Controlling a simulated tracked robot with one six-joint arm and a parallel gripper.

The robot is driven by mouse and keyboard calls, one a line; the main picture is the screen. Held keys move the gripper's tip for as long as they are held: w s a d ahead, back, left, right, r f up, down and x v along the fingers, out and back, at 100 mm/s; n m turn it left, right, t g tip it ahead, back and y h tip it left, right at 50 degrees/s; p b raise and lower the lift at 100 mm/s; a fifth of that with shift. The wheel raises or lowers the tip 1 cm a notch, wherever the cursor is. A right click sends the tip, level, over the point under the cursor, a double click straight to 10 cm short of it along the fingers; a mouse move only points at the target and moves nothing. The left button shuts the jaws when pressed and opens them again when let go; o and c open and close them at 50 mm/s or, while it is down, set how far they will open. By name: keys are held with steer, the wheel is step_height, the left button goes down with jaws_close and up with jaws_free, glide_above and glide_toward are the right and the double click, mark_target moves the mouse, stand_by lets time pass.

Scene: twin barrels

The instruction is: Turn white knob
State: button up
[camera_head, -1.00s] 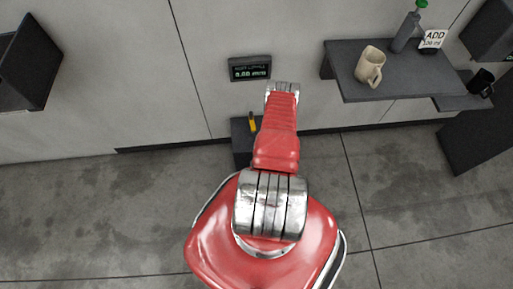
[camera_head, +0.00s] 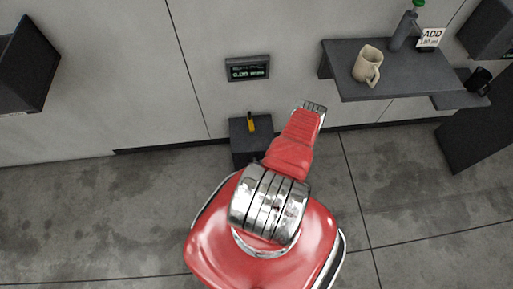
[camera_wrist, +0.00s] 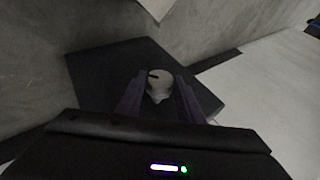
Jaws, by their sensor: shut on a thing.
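The white knob (camera_wrist: 157,80) shows in the wrist view, pale and rounded with a dark mark on its upper left. It sits over a dark surface (camera_wrist: 110,65). My gripper (camera_wrist: 160,92) has its two purple fingers on either side of the knob, shut on it. The lower part of the knob is partly hidden low between the fingers. In the head view my arm reaches toward the wall, and its end hides both the knob and the fingers.
A wall display (camera_head: 247,69) with greenish text hangs left of my arm. Below it stands a dark box (camera_head: 240,145) with a yellow piece (camera_head: 250,122).

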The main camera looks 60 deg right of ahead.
steer(key=shift+s+d+f+t+y, duration=0.1)
steer(key=shift+s+d+t+y, duration=0.05)
steer(key=shift+d+t+y, duration=0.2)
stand_by(0.5)
steer(key=o, duration=0.8)
steer(key=shift+c, duration=0.2)
steer(key=o, duration=0.3)
steer(key=shift+a, duration=0.2)
steer(key=v, duration=1.3)
steer(key=shift+s, duration=0.35)
